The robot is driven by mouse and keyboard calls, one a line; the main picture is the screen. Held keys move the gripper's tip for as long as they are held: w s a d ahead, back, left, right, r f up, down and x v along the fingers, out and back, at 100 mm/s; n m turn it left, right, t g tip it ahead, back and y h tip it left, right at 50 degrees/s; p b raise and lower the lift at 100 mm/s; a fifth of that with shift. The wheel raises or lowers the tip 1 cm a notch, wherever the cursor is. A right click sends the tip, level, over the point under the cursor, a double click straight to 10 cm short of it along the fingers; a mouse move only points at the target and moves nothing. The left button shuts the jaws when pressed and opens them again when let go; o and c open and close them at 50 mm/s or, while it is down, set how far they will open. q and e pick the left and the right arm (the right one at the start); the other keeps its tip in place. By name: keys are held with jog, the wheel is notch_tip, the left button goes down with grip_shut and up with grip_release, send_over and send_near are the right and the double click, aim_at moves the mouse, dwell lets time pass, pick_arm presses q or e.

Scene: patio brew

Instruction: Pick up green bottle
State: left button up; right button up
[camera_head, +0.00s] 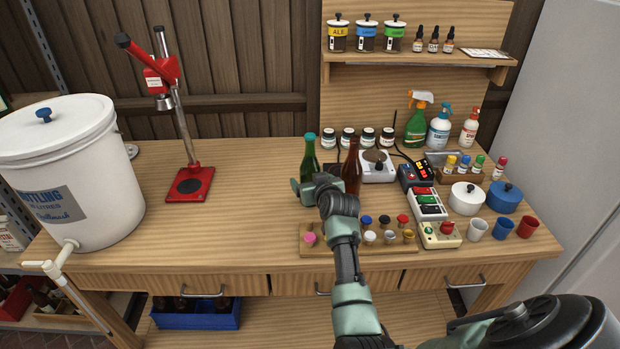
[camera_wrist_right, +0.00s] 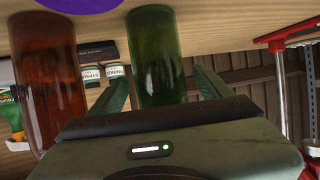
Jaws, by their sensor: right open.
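The green bottle (camera_head: 310,160) stands upright on the wooden workbench, left of a brown bottle (camera_head: 351,168). My right gripper (camera_head: 304,184) is low at the near side of the green bottle and partly hides its lower part. In the right wrist view, which is upside down, the green bottle (camera_wrist_right: 157,58) stands between the two open fingers of my right gripper (camera_wrist_right: 160,88). A gap shows on the finger sides. The brown bottle (camera_wrist_right: 50,75) is outside the fingers, close beside one of them. My left gripper is not in view.
A tray of coloured caps (camera_head: 340,250) lies in front, under my right forearm. A red bench capper (camera_head: 190,183) and white bucket (camera_head: 70,165) stand to the left. A white scale (camera_head: 378,172) and small jars (camera_head: 368,137) are behind. The bench between capper and green bottle is clear.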

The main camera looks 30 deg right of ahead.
jog(key=shift+w+d+f, duration=0.1)
jog(key=shift+w, duration=0.25)
grip_shut()
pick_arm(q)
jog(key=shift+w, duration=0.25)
pick_arm(e)
jog(key=shift+r, duration=0.25)
